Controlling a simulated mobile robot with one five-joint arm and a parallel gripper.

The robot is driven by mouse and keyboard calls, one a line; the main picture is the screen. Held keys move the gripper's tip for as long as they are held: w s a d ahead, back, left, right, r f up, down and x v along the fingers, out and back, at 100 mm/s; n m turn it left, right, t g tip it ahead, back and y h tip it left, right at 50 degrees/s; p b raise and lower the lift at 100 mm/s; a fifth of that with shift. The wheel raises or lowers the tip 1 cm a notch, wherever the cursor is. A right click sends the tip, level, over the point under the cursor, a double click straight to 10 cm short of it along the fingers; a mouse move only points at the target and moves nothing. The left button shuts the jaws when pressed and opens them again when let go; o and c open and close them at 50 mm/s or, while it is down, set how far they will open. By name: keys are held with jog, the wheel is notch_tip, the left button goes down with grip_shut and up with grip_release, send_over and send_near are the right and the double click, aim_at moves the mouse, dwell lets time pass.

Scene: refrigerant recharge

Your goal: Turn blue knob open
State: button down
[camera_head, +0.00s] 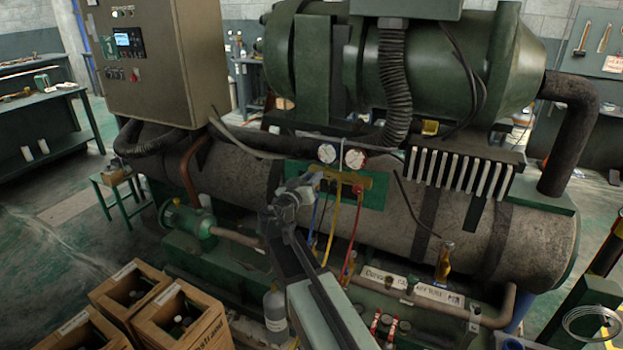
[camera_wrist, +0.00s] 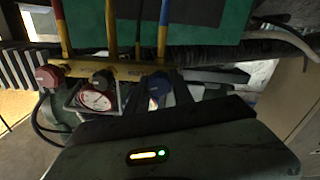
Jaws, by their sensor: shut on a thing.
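The blue knob (camera_wrist: 158,88) sits on the yellow manifold bar in the wrist view, between the two dark fingers of my gripper (camera_wrist: 158,92). The fingers are shut on its sides. In the head view my gripper (camera_head: 311,181) reaches the left end of the yellow manifold (camera_head: 352,180), below the gauges, and largely hides the knob there. I cannot tell how far the knob is turned. The red knob (camera_wrist: 48,77) is at the other end of the bar in the wrist view, apart from my gripper.
A blue-rimmed gauge (camera_head: 327,153) and a red-rimmed gauge (camera_head: 355,158) stand above the manifold. Yellow (camera_head: 329,238) and red (camera_head: 352,236) hoses hang below it. A brown tank (camera_head: 420,225) lies behind. Cardboard boxes (camera_head: 185,318) stand at lower left.

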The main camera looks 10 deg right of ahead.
jog(key=n, duration=0.3)
jog(key=shift+a+n, duration=0.1)
jog(key=shift+n, duration=0.2)
jog(key=n, duration=0.4)
jog(key=shift+f+n, duration=0.1)
jog(key=shift+n, duration=0.2)
jog(key=n, duration=0.4)
jog(key=shift+f, duration=0.1)
jog(key=shift+n, duration=2.1)
jog(key=c, duration=1.1)
grip_release()
